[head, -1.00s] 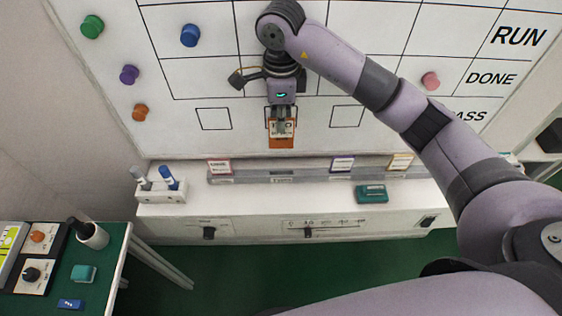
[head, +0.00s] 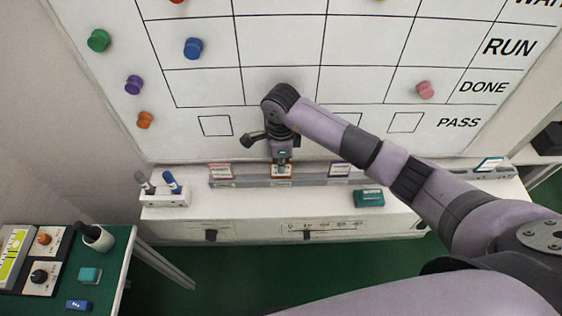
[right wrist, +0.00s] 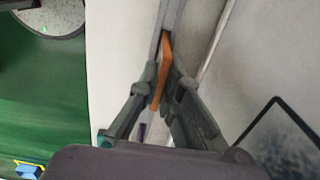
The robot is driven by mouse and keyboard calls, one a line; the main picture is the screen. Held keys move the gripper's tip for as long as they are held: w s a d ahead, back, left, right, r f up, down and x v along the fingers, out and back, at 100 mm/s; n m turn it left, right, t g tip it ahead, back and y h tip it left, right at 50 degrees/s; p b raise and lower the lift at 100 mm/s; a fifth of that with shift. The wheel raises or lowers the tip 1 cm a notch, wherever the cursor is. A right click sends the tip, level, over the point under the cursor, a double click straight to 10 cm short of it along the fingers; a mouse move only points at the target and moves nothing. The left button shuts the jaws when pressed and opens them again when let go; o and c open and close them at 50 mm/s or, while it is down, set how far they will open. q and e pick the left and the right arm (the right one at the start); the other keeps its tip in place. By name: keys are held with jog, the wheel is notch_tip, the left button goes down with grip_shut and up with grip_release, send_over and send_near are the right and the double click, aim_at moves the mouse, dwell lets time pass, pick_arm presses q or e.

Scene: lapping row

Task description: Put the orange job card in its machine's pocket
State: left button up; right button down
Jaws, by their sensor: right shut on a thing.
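My right gripper (head: 281,164) is shut on the orange job card (head: 281,171), low in front of the whiteboard. The card stands at the grey rail (head: 310,180) along the board's foot, between a pink-edged card (head: 220,170) and a purple-edged card (head: 340,170). In the right wrist view the orange card (right wrist: 161,65) shows edge-on between the fingers (right wrist: 155,90), its far end close to the rail. I cannot tell whether its lower edge is inside a pocket. My left gripper is not in view.
A teal-edged card (head: 489,164) stands farther right. A teal eraser-like block (head: 369,198) and a marker holder (head: 165,196) sit on the white ledge. Coloured magnets, including a blue one (head: 193,48), are on the board. A green-topped table (head: 62,285) is at lower left.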

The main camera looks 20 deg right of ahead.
jog(key=shift+f, duration=0.1)
jog(key=c, duration=2.2)
grip_release()
jog(key=shift+f, duration=0.1)
jog(key=shift+c, duration=0.2)
jog(key=o, duration=0.5)
jog(key=shift+c, duration=0.2)
jog(key=shift+r, duration=0.65)
notch_tip(320, 180, up, 11)
jog(key=b, duration=0.3)
jog(key=shift+b, duration=0.3)
